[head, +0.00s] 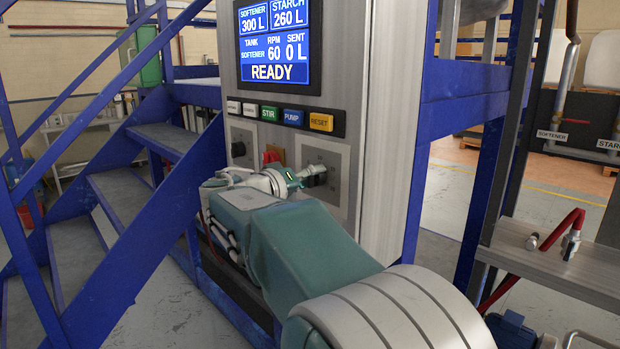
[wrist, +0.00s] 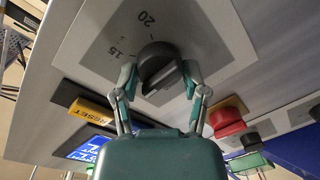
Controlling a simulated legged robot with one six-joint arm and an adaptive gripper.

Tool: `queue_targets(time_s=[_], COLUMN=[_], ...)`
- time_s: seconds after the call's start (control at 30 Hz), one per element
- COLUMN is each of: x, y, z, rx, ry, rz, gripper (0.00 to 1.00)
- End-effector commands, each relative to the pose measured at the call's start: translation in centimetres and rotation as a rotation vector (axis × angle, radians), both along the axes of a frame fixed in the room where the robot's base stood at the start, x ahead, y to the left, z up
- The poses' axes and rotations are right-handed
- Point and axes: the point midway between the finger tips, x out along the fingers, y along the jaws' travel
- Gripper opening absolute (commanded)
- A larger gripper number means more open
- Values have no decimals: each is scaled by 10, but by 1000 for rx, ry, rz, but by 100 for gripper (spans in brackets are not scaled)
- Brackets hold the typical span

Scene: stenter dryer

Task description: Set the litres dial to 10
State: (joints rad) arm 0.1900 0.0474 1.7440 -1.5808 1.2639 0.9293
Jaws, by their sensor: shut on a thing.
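The litres dial is a black round knob (wrist: 156,62) on a grey square plate (wrist: 215,30) with a printed scale; the marks 15 and 20 show in the wrist view. Its lower part and the rest of the scale are hidden by my gripper or too faint to read. My gripper (wrist: 161,80) has a finger on each side of the knob and is shut on it. In the head view the dial (head: 316,176) sits on the right plate of the panel, with my gripper (head: 296,180) at it. I cannot tell which number the knob points to.
The screen (head: 280,45) reads softener 300 L, starch 260 L, tank softener, RPM 60, sent 0 L, READY. Below it is a button row with a yellow RESET (head: 320,122). A red knob (wrist: 228,118) is close beside my gripper. Blue stairs (head: 130,190) stand left.

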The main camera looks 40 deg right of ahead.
Motion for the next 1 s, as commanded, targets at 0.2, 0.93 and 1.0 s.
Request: queue_targets(time_s=[0.2,0.93,1.0], x=[0,0,0], y=[0,2,7], z=[-6,-2,-1], rx=[10,4,3], ry=[2,-3,-4], rz=[-1,0,2], gripper=[10,92,92])
